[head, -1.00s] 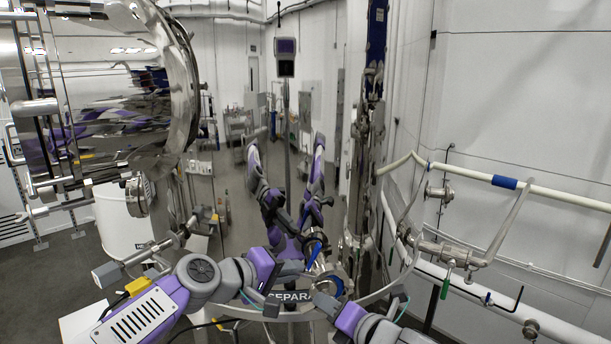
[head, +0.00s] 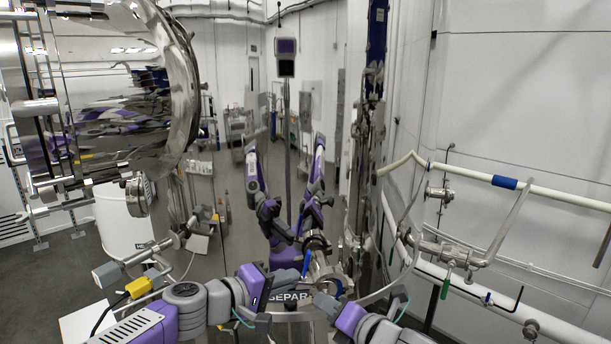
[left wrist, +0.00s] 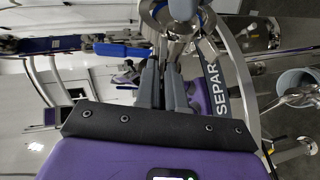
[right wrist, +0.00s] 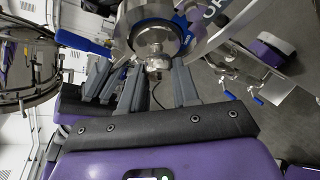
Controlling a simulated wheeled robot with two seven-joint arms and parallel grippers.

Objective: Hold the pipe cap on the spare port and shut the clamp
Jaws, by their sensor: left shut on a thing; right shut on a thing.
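The round steel pipe cap (right wrist: 155,42) faces the camera at the top of the right wrist view. My right gripper (right wrist: 158,66) has its fingers at both sides of the cap's lower part and is shut on it. It is also at the lower middle of the head view (head: 331,296). My left gripper (head: 303,279) comes in from the left, close beside it. In the left wrist view its fingers (left wrist: 166,66) are close together, shut on a narrow steel part that looks like the clamp. The spare port is behind the cap and mostly hidden. The clamp's exact closure cannot be made out.
Blue valve handles (right wrist: 82,42) stick out beside the cap. The steel frame with the SEPAR sign (head: 291,296) is just below the grippers. A large steel tank (head: 160,100) hangs at upper left. Pipes with valves (head: 450,250) run along the right wall.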

